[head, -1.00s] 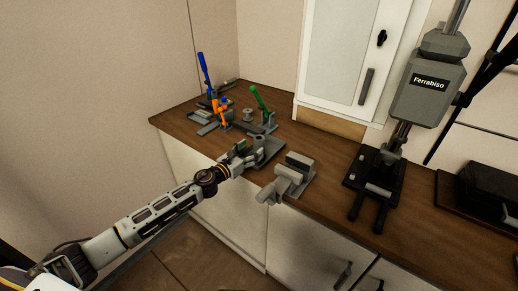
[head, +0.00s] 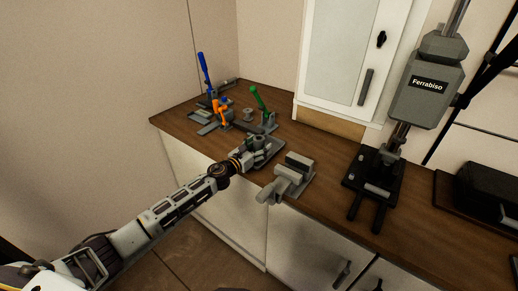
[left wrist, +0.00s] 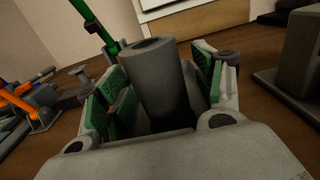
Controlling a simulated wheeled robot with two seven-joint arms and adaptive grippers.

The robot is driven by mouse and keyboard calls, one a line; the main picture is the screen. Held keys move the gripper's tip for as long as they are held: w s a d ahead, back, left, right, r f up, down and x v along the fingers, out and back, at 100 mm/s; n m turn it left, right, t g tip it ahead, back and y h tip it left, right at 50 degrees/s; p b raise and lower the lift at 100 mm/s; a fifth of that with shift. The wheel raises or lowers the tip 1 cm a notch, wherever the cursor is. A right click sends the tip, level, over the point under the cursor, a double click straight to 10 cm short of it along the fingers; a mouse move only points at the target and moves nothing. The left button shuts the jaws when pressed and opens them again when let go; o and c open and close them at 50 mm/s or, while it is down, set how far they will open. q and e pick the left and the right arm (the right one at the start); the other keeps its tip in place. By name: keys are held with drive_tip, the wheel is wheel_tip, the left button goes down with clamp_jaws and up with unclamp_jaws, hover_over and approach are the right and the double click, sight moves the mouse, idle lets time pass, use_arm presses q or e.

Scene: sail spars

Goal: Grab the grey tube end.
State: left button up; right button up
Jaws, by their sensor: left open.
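The grey tube (left wrist: 158,88) stands up between the two green-padded fingers of my left gripper (left wrist: 160,98) in the left wrist view. Its hollow round end faces up and its lower part is hidden by the gripper body. The fingers are open, one on each side, with a gap visible at the right; I cannot tell whether the left pad touches. In the head view my left gripper (head: 247,154) is at the grey fixture on the counter, where the tube is small and hard to make out. My right gripper is not in view.
A grey vise-like block (head: 288,178) sits at the counter's front edge, right of my gripper. Behind are green (head: 262,105), orange (head: 220,110) and blue (head: 205,74) handled clamps. A press labelled Ferrabiso (head: 428,88) stands farther right.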

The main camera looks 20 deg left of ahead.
sight(259, 138)
use_arm(q)
drive_tip(key=shift+c, duration=1.3)
drive_tip(key=c, duration=0.9)
drive_tip(key=shift+r, duration=0.1)
drive_tip(key=shift+r+p, duration=0.4)
drive_tip(key=shift+r, duration=0.7)
wheel_tip(259, 138, up, 5)
drive_tip(key=shift+r+p, duration=0.1)
drive_tip(key=shift+p, duration=0.75)
drive_tip(key=shift+r, duration=1.2)
